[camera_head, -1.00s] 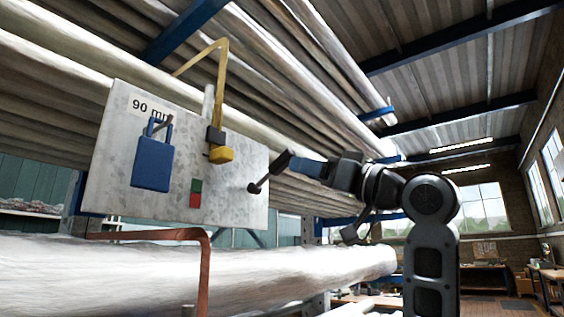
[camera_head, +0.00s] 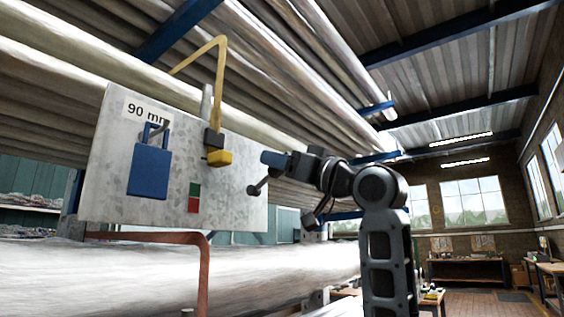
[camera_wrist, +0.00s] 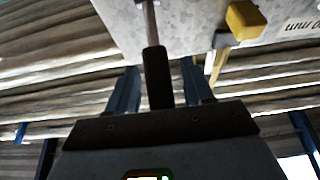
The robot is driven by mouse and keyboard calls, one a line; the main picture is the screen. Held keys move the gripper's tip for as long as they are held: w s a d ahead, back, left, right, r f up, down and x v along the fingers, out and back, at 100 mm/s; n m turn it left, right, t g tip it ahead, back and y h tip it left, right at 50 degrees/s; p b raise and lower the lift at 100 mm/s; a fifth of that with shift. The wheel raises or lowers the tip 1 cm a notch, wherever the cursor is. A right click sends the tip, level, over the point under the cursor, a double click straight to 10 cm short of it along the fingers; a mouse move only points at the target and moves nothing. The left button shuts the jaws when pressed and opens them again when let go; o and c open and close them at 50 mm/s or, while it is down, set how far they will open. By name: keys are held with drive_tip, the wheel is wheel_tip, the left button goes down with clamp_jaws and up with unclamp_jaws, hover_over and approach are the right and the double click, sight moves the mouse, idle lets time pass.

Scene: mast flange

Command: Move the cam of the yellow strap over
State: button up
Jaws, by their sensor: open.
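The yellow strap (camera_head: 222,85) hangs in front of the pipes and runs down to a metal plate marked 90 mm (camera_head: 108,180). A dark buckle (camera_head: 213,138) and a yellow block (camera_head: 219,158) sit at its lower end; the block also shows in the wrist view (camera_wrist: 245,18). A pale upright bar (camera_head: 206,103) stands above the buckle. My gripper (camera_head: 267,169) is open to the right of the block and apart from it. In the wrist view a dark bar (camera_wrist: 157,75) with a metal stem lies between its fingers, with gaps on both sides.
A blue padlock (camera_head: 150,170) hangs on the plate. A green-and-red marker (camera_head: 194,198) is low on it. A dark round knob (camera_head: 253,190) is near the plate's right side, just below my gripper. A brown strap (camera_head: 203,275) crosses the lower pipe (camera_head: 100,270).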

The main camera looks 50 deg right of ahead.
clamp_jaws()
idle(0.3)
